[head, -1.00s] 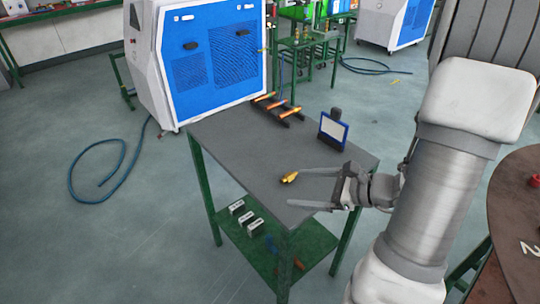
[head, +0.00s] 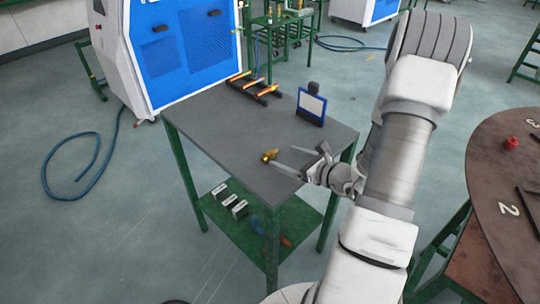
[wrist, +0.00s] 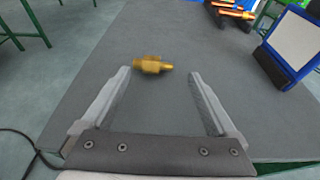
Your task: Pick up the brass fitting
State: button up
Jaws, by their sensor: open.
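The brass fitting (head: 269,155) is a small golden piece lying on the grey top of the green-legged table (head: 225,145). It also shows in the wrist view (wrist: 152,65), lying crosswise just beyond my fingertips. My gripper (head: 282,160) is open and empty at the table's right front part, its fingers pointing left toward the fitting. In the wrist view my gripper (wrist: 160,75) has its two fingers spread wide, with the fitting ahead of the gap, nearer the left fingertip. I cannot tell the exact height of the fingers above the tabletop.
A blue-framed display (head: 311,106) stands upright on the table behind my gripper. A dark rack with orange-tipped rods (head: 253,88) lies at the table's back. White blocks (head: 229,200) sit on the lower shelf. A round brown table (head: 490,165) is at the right.

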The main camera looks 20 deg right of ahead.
aim_at(274, 152)
jog(key=x, duration=0.6)
jog(key=shift+w+a, duration=0.25)
grip_shut()
dwell(0.3)
jog(key=shift+r, duration=0.1)
